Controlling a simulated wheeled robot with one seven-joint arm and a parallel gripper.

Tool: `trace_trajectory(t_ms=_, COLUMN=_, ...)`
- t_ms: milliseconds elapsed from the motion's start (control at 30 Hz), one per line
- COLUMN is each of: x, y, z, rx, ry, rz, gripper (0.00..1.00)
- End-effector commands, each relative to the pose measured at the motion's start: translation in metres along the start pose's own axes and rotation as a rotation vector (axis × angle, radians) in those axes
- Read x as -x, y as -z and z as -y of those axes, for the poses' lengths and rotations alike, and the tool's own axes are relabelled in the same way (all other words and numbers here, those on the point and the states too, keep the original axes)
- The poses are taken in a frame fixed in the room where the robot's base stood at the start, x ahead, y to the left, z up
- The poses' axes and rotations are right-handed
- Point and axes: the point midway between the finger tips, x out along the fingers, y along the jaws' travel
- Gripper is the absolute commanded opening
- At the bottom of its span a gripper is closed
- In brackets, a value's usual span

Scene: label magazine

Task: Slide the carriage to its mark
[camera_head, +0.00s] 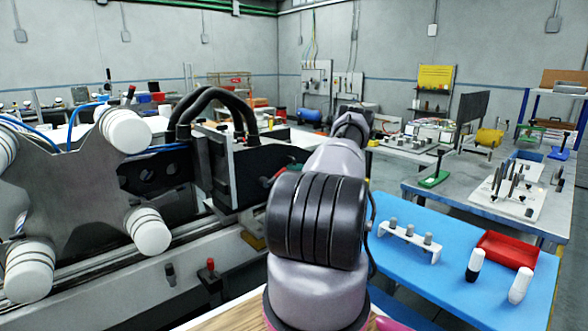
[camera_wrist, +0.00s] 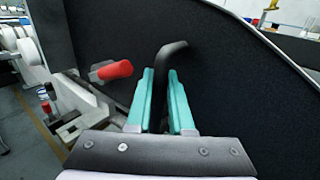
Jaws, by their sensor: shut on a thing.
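In the wrist view, my gripper (camera_wrist: 161,82) has teal fingers closed on a black bent handle (camera_wrist: 174,50), whose top bends right above the fingertips. A large black panel (camera_wrist: 240,95) fills the background behind it. A red-knobbed lever (camera_wrist: 115,70) sticks out just left of the fingers, apart from them. In the head view, the black box-like carriage (camera_head: 240,185) stands at the right part of the label machine, above its rail (camera_head: 95,262). My arm hides most of the gripper there. I cannot make out the carriage's mark in either view.
A grey plate with white rollers (camera_head: 150,231) stands at the left. A small red-topped lever (camera_head: 211,265) rises from the machine front. At right, a blue-topped table (camera_head: 450,262) holds a red tray (camera_head: 507,250), white bottles and a small rack (camera_head: 408,241).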

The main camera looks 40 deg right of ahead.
Motion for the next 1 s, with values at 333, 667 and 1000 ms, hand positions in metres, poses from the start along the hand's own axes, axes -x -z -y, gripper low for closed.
trace_trajectory(t_ms=333, x=0.0010, y=0.0003, z=0.0003, rx=0.000, ry=0.001, rz=-0.001, gripper=0.00)
trace_trajectory(t_ms=667, x=-0.0011, y=0.0002, z=-0.0029, rx=0.000, ry=0.001, rz=-0.001, gripper=0.00)
trace_trajectory(t_ms=1000, x=-0.0021, y=0.0009, z=-0.0036, rx=-0.002, ry=-0.002, rz=-0.001, gripper=0.32)
